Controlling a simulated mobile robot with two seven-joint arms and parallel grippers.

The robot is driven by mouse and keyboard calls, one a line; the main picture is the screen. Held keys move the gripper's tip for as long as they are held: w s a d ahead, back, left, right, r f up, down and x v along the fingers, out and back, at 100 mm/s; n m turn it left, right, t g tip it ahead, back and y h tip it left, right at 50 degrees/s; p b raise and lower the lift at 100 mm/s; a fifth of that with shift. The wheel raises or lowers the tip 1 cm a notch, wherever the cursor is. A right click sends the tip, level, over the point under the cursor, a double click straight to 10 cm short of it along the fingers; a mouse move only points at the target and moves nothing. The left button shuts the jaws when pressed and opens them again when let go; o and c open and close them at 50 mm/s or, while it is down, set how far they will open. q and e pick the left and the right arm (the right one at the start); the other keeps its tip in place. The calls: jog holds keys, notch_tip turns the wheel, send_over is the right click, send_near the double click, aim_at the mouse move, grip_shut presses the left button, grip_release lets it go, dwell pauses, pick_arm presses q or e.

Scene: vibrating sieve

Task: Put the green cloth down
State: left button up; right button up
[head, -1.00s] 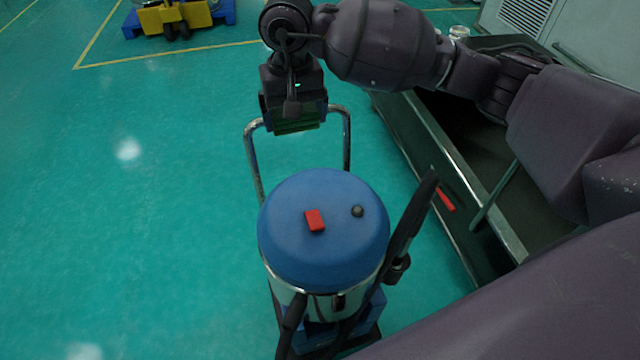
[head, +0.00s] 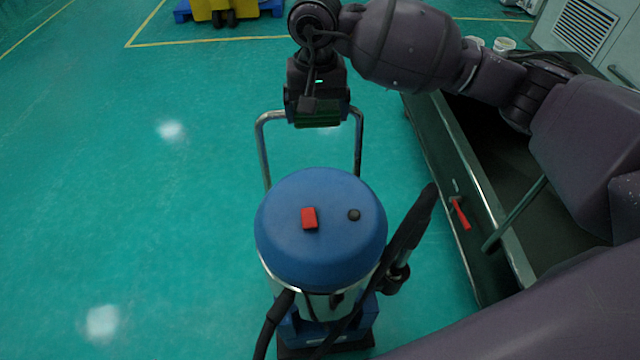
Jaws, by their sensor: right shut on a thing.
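My right gripper (head: 318,118) hangs pointing down above the metal handle behind the blue-topped vacuum. It is shut on the green cloth (head: 318,123), of which only a thin dark green strip shows under the gripper body. The rest of the cloth is hidden by the gripper. My left gripper is not in view.
An industrial vacuum (head: 320,235) with a blue lid, a red switch and a metal handle (head: 262,150) stands right in front of me. A dark machine frame (head: 455,170) with a red lever (head: 460,213) runs along the right. Green floor is clear on the left.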

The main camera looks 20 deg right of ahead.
aim_at(317, 189)
notch_tip(317, 189, down, 20)
jog(key=shift+b, duration=0.7)
jog(key=shift+f, duration=0.25)
jog(key=o, duration=0.6)
jog(key=shift+c, duration=0.2)
jog(key=shift+r, duration=0.1)
notch_tip(317, 189, up, 12)
jog(key=shift+r+p, duration=0.15)
jog(key=shift+p, duration=0.3)
